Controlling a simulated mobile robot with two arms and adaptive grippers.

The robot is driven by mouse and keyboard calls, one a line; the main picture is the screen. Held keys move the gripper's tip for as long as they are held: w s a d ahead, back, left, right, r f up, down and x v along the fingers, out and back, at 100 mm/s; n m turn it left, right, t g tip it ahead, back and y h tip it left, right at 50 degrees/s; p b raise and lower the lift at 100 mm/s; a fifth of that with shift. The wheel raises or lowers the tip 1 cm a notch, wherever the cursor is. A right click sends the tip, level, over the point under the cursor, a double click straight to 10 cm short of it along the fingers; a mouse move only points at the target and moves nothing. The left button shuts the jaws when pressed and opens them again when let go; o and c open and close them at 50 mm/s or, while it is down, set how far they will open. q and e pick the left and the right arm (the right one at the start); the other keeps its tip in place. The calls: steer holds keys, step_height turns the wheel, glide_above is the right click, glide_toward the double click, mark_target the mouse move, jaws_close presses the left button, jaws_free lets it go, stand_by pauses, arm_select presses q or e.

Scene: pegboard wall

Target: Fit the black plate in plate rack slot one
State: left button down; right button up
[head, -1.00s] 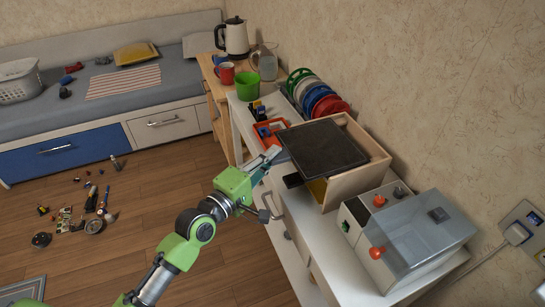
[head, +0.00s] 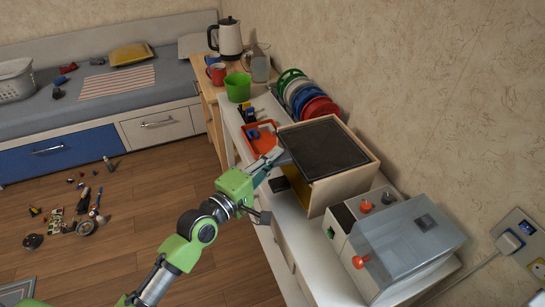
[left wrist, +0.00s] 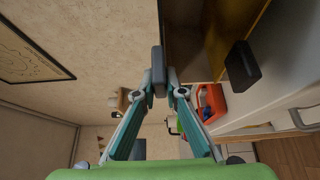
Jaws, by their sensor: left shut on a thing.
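I make out no round black plate in these views. The plate rack stands against the wall with green, white, blue and red plates (head: 318,106) in it; I cannot tell which slot is slot one. A dark, flat lid-like panel (head: 325,146) lies over a wooden box (head: 347,183) in front of the rack. My left gripper (head: 275,160) is shut on a grey handle at the panel's left edge. In the left wrist view the gripper (left wrist: 160,88) pinches this grey handle (left wrist: 158,60). My right gripper is out of view.
A black handle (head: 280,184) juts from the box's front. An orange tray (head: 262,138) and a green cup (head: 238,87) stand behind on the white shelf. A grey appliance (head: 395,240) stands at the near end. Loose parts lie on the floor.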

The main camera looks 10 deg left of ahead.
arm_select(q)
steer(key=shift+w+d, duration=0.1)
steer(key=shift+d, duration=0.1)
steer(key=shift+a, duration=0.2)
steer(key=c, duration=2)
jaws_free()
steer(key=shift+f, duration=0.1)
steer(key=v, duration=1.2)
